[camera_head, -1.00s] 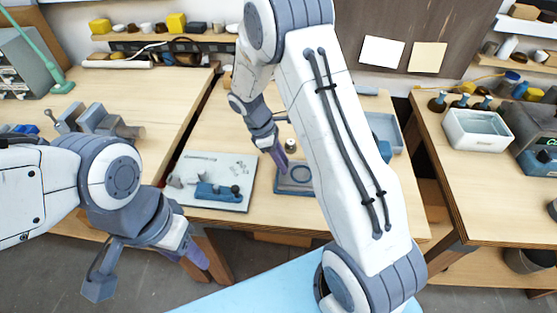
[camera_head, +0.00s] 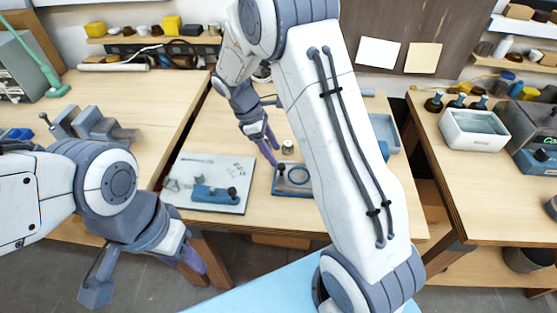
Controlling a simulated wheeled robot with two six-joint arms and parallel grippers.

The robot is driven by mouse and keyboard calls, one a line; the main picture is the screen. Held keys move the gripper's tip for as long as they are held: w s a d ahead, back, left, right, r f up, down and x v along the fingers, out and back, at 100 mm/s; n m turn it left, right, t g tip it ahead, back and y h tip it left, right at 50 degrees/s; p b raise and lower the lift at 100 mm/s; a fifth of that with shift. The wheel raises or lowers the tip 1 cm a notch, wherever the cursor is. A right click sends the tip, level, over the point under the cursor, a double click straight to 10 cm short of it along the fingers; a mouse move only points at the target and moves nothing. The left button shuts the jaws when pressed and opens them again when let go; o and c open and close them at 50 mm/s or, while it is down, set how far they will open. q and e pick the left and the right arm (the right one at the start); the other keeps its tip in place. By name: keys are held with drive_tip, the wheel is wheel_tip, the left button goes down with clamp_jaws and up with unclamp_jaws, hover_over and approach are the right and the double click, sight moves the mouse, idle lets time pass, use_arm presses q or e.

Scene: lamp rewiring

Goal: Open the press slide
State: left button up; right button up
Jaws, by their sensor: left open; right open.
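A low blue device (camera_head: 213,193) with dark knobs, possibly the press, sits on a pale board (camera_head: 190,204) on the middle table. To its right is a blue-grey fixture (camera_head: 282,190) with a dark ring, partly hidden by my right arm. I cannot tell which part is the press slide. My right gripper (camera_head: 271,152) is open, pointing down beside a small metal cylinder (camera_head: 288,147), just behind and left of the ring fixture, apparently touching nothing. My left gripper (camera_head: 145,274) is open and empty in front of the tables, low at the left.
A blue tray (camera_head: 384,130) is at the middle table's back right, partly behind my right arm. A white bin (camera_head: 474,129) stands on the right table. A grey clamp-like tool (camera_head: 92,124) lies on the left table.

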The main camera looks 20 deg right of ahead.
drive_tip(key=shift+v, duration=2.75)
drive_tip(key=s+a+r+m+t+y, duration=0.2)
drive_tip(key=s+a+r, duration=0.2)
drive_tip(key=s+a, duration=0.7)
drive_tip(key=s+a+m+y, duration=0.1)
drive_tip(key=s, duration=0.6)
drive_tip(key=s+a+m+y, duration=0.1)
drive_tip(key=s+a, duration=0.1)
drive_tip(key=s, duration=0.6)
drive_tip(key=shift+a+m+y, duration=0.3)
drive_tip(key=shift+m+y, duration=0.1)
drive_tip(key=shift+r, duration=0.15)
